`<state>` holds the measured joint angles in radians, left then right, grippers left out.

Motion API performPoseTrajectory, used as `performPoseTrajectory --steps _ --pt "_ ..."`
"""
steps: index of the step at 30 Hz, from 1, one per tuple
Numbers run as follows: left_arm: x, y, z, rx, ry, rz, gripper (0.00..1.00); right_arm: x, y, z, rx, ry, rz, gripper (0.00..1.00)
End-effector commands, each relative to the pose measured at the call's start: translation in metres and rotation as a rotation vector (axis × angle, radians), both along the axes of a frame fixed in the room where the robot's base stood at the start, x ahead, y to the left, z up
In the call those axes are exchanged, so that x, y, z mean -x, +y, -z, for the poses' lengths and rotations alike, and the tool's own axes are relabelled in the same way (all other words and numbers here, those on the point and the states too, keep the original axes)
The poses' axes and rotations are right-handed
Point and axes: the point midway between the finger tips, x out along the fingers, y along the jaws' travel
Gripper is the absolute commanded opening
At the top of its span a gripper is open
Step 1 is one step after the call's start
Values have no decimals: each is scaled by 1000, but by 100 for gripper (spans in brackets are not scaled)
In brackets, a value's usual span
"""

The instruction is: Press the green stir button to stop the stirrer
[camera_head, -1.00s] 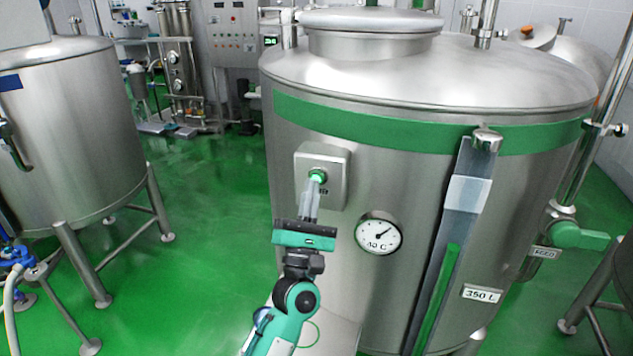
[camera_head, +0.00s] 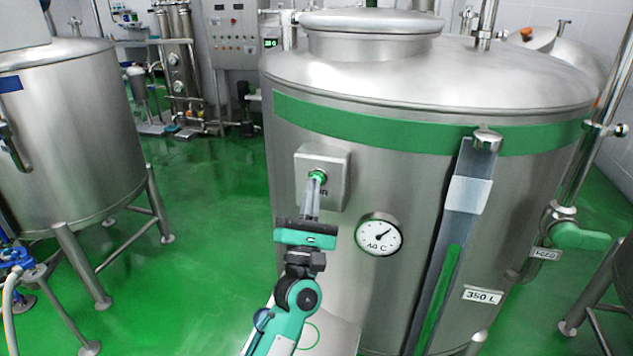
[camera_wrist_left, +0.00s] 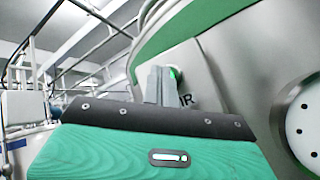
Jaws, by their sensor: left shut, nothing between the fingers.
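The green stir button (camera_head: 318,175) sits on a small grey box (camera_head: 335,172) on the front of the big steel tank (camera_head: 400,170). Lettering ending in R shows under the button, partly hidden by my fingers. My left gripper (camera_head: 315,183) is shut and empty, its fingertips at the button's lower edge; I cannot tell whether they touch it. In the left wrist view the button (camera_wrist_left: 174,73) shows as a green sliver beside the shut fingers (camera_wrist_left: 160,76). My right gripper is not in view.
A round dial gauge (camera_head: 378,234) sits right of the button box. A clear level tube (camera_head: 455,230) with green in it runs down the tank further right. Another steel tank (camera_head: 70,130) stands at left. Green floor (camera_head: 205,230) is open between the tanks.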

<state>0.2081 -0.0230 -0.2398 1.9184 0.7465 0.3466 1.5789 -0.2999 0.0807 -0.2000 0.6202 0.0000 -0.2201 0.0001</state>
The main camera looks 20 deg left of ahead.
Motion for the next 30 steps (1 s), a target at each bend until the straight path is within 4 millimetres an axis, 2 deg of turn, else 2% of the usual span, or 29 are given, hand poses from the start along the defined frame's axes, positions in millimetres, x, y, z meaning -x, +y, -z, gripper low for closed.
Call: performPoseTrajectory --steps 9,21,30 --pt "-1 0 0 0 0 0 0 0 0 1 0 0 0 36" --pt "16 1 0 0 0 0 0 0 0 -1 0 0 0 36" --pt "18 1 0 0 0 0 0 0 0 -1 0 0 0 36"
